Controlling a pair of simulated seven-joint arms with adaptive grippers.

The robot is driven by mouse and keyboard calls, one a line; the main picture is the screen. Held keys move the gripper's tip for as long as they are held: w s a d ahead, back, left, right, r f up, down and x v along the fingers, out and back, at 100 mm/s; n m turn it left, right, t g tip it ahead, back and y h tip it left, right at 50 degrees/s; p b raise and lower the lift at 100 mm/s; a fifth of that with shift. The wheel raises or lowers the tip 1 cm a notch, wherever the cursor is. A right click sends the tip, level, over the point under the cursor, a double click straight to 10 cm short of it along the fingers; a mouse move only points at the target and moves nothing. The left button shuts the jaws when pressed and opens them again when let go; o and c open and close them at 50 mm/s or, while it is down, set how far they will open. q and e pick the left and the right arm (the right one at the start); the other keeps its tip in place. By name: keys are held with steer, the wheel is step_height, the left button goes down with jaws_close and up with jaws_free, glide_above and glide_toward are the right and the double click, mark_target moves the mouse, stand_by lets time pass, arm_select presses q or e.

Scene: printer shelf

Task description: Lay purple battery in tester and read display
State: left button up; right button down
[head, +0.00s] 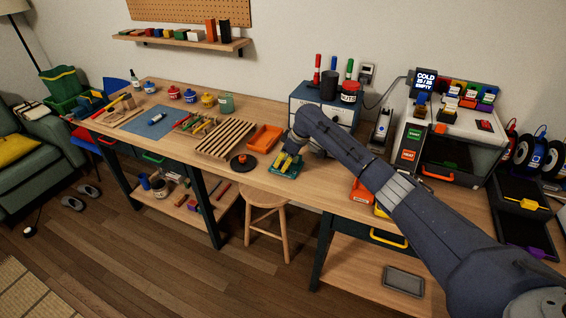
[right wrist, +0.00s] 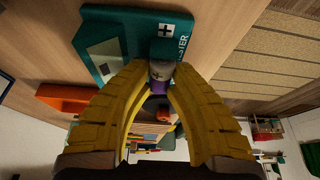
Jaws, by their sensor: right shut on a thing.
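The purple battery (right wrist: 160,86) shows in the right wrist view as a small cylinder with a grey part and a purple band. My right gripper (right wrist: 155,78) has its yellow fingers closed on it. A pale panel (right wrist: 104,56) on the tester shows no readable value. In the head view my right gripper (head: 289,162) is over the tester (head: 285,172) at the bench's front edge. My left gripper is out of view.
An orange tray (head: 266,137) and a slatted wooden rack (head: 226,138) stand left of the tester. A black round object (head: 243,162) is close beside it. A drawer unit (head: 320,98) stands behind. A stool (head: 265,200) is below.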

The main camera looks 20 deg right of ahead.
steer(key=shift+f, duration=0.1)
stand_by(0.6)
steer(key=c, duration=1.2)
jaws_free()
steer(key=shift+r, duration=3.5)
